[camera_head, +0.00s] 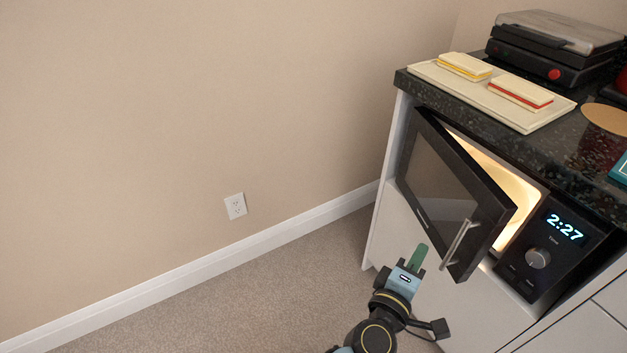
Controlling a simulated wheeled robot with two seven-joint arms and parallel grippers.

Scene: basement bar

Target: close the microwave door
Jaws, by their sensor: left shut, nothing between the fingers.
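The microwave door (447,190) is dark with a glass pane and a silver bar handle (459,243). It stands partly open, hinged at its left side, with its free edge swung out from the lit cavity (508,190). The microwave's control panel (551,250) shows 2:27 and a round knob. My left gripper (417,257) has green fingertips and is shut and empty. It is in front of the door's lower part, just left of the handle. I cannot tell whether it touches the door. My right gripper is not in view.
The microwave sits in a white cabinet under a dark speckled counter (566,133). Carpeted floor and a bare wall with an outlet (235,206) lie to the left.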

